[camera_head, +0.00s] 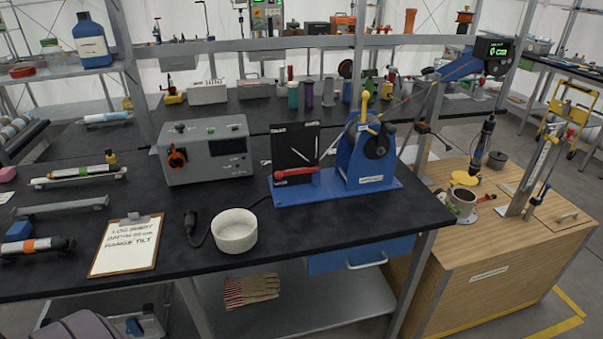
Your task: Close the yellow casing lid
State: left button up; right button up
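A small yellow lid (464,178) shows on the wooden cabinet at the right. It sits at the back left of a short round grey casing (462,204) with a dark opening. The lid is off the opening, so the casing looks open at the top. Whether a hinge joins the two is too small to tell. Neither my left nor my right gripper is in view.
The wooden cabinet top (450,233) is clear in front of the casing. A red-handled item (486,198) lies close at its right. A dark hanging tool (484,142) is above, and a slanted metal stand (530,180) rises to the right. A black workbench (330,232) adjoins at left.

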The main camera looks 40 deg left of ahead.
aim_at(461, 178)
jog(key=i+l+z, duration=0.95)
jog(key=i, duration=0.4)
jog(key=i+z, duration=0.35)
jog(key=i, duration=0.15)
jog(key=i+l+u, duration=0.15)
jog(key=i, duration=2.05)
jog(key=i+u, duration=0.45)
jog(key=i+l+u, duration=0.1)
jog(key=i+u, duration=0.35)
jog(key=i+l+u, duration=0.4)
jog(key=i, duration=0.15)
jog(key=i+j, duration=0.05)
